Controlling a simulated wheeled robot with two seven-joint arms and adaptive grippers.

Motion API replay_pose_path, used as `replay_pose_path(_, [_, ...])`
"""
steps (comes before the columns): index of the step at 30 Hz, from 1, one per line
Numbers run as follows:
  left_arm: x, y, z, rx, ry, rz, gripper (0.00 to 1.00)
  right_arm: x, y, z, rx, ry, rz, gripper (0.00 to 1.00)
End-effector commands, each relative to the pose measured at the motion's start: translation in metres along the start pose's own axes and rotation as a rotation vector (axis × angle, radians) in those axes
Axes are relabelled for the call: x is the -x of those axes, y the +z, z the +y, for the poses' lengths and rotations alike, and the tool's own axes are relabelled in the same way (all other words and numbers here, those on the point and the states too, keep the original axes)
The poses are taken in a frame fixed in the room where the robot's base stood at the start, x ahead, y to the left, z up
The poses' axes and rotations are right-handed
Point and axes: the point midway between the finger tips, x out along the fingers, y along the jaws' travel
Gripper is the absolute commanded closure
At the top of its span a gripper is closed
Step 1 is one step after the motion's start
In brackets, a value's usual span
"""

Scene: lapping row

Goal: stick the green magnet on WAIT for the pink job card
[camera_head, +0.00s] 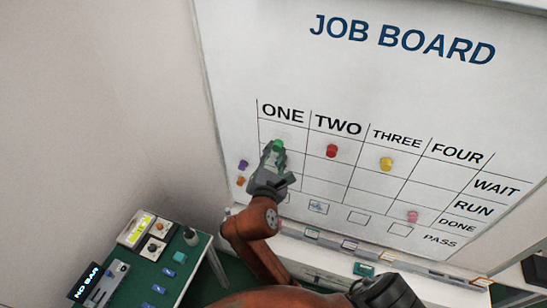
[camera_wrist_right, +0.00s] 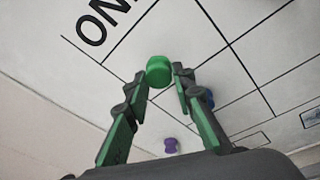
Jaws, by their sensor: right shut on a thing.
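The green magnet (camera_head: 278,144) is in the top row of column ONE on the job board (camera_head: 300,75), level with WAIT. My right gripper (camera_head: 274,152) is shut on it. In the right wrist view the green magnet (camera_wrist_right: 160,70) sits between the two fingertips (camera_wrist_right: 161,76), in front of the white board. I cannot tell whether it touches the board. Small cards lie along the ledge below the board; I cannot make out a pink job card. A pink magnet (camera_head: 412,216) is in the lower right of the grid. My left gripper is not in view.
Red (camera_head: 331,151) and yellow (camera_head: 386,163) magnets are in columns TWO and THREE. Purple (camera_head: 243,165) and orange (camera_head: 240,181) magnets sit left of the grid. A green bench (camera_head: 190,262) with devices stands at the lower left.

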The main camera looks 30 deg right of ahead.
Motion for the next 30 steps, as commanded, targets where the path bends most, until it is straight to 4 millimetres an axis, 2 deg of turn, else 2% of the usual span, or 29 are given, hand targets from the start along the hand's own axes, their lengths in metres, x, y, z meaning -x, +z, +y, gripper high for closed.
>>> replay_pose_path(6, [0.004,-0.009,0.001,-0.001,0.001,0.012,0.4,-0.015,0.004,-0.001,0.003,-0.001,-0.001,1.0])
replay_pose_path(15, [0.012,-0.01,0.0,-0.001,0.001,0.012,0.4,-0.03,0.007,-0.002,0.001,0.0,-0.001,1.0])
replay_pose_path(30, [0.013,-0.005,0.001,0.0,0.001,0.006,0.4,-0.034,0.007,-0.003,0.0,0.001,0.001,1.0])
